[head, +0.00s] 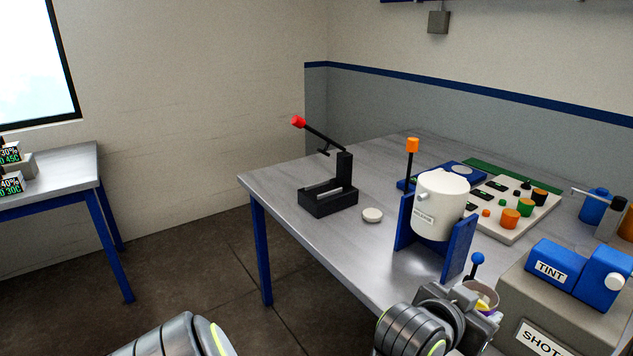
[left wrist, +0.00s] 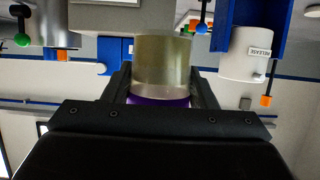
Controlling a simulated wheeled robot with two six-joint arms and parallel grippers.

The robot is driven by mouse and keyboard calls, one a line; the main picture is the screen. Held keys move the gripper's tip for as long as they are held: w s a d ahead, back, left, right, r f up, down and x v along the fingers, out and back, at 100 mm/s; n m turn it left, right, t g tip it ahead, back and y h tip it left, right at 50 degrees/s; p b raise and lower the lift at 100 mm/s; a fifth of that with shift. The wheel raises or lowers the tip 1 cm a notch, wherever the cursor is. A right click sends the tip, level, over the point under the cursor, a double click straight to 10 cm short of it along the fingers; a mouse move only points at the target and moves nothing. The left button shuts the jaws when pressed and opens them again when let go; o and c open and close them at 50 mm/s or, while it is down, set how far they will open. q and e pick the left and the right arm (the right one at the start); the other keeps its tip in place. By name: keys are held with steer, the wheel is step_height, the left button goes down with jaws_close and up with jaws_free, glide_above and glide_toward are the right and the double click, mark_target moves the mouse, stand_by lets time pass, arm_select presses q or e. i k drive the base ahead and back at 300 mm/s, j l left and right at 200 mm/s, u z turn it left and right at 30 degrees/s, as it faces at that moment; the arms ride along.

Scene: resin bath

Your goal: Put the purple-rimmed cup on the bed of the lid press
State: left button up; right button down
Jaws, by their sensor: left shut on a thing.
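The purple-rimmed cup (head: 484,289) is held in my left gripper (head: 468,304) at the front edge of the metal table, beside the shot machine. In the left wrist view the cup (left wrist: 162,62) is clear with a yellowish look, and its purple band (left wrist: 160,101) sits between the two black fingers (left wrist: 160,90). The lid press (head: 328,199) is black with a raised red-knobbed lever, standing at the table's left part. Its bed looks empty. My right gripper is not in view.
A white round disc (head: 372,215) lies right of the press. A white pot marked RELEASE (head: 440,205) in a blue stand is between my gripper and the press. The blue TINT unit (head: 575,272) is at right. The table's front left is clear.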

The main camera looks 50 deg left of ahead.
mark_target(323, 190)
steer(key=j+z, duration=0.1)
steer(key=j, duration=0.95)
steer(key=k+j+z, duration=0.1)
steer(key=j, duration=0.95)
